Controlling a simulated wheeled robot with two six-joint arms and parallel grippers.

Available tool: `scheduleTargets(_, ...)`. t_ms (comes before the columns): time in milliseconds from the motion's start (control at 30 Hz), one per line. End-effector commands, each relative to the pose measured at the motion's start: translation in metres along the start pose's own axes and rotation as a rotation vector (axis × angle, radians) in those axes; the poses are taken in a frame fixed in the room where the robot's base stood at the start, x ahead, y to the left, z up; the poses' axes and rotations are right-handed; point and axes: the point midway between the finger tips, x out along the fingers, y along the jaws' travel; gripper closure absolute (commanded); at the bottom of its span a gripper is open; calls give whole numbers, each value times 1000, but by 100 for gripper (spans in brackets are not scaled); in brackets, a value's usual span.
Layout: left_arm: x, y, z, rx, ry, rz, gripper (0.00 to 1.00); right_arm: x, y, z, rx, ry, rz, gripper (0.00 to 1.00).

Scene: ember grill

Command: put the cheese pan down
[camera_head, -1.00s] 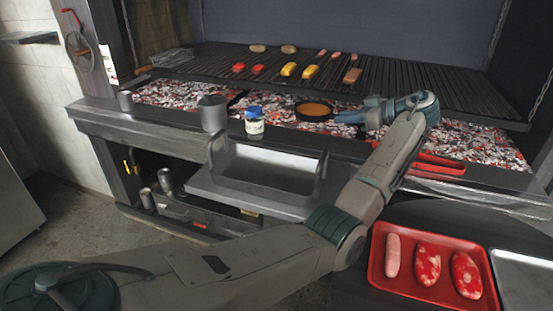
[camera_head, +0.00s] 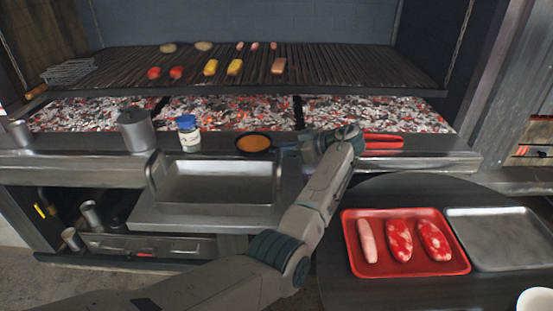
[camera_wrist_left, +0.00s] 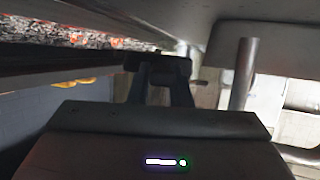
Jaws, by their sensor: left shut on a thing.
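The cheese pan (camera_head: 254,143) is a small round black pan with orange melted cheese in it. It is level, at the steel ledge in front of the coals. I cannot tell whether it touches the ledge or hangs just above it. My left gripper (camera_head: 287,149) is at the pan's right side, shut on its handle, which the fingers mostly hide. In the left wrist view the gripper's fingers (camera_wrist_left: 160,78) close on a dark piece; the pan's bowl is not clear there. My right gripper is not in view.
A jar (camera_head: 188,133) and a grey metal cup (camera_head: 136,130) stand left of the pan. Red tongs (camera_head: 383,141) lie to the right. The coal bed (camera_head: 230,112) lies behind, under the grill (camera_head: 330,75) with food. A steel tray (camera_head: 215,190) sits in front; a red meat tray (camera_head: 380,268) is lower right.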

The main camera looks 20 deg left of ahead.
Motion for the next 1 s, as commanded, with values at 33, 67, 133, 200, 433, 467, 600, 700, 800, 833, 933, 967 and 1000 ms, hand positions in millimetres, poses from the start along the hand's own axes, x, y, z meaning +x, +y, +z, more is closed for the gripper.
scheduleTargets(33, 1, 0, 1, -2, 2, 0, 100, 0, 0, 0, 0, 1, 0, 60)
scheduleTargets(67, 2, 0, 3, -2, 2, 0, 100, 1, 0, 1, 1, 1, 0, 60)
scheduleTargets(133, 4, 0, 8, 0, 2, -1, 100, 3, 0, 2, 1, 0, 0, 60)
scheduleTargets(200, 7, 0, 16, 0, 2, -1, 100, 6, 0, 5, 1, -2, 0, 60)
scheduleTargets(433, 16, 0, 37, -2, 1, 0, 100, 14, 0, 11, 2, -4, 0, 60)
scheduleTargets(467, 16, 0, 37, -3, 1, 0, 100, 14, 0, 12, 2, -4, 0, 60)
scheduleTargets(600, 16, 0, 37, -3, 1, 0, 100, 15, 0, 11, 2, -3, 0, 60)
scheduleTargets(700, 16, 0, 38, -1, -1, 0, 62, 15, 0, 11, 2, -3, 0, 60)
scheduleTargets(800, 16, 0, 38, -1, -1, 0, 60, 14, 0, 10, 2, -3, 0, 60)
scheduleTargets(833, 16, 0, 38, -1, 0, 0, 60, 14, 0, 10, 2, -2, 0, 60)
scheduleTargets(933, 16, 0, 38, -1, 0, 0, 60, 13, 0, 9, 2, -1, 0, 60)
scheduleTargets(967, 16, 0, 38, -1, 0, 0, 60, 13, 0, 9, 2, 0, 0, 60)
scheduleTargets(1000, 16, 0, 38, -1, 0, 0, 60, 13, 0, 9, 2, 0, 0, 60)
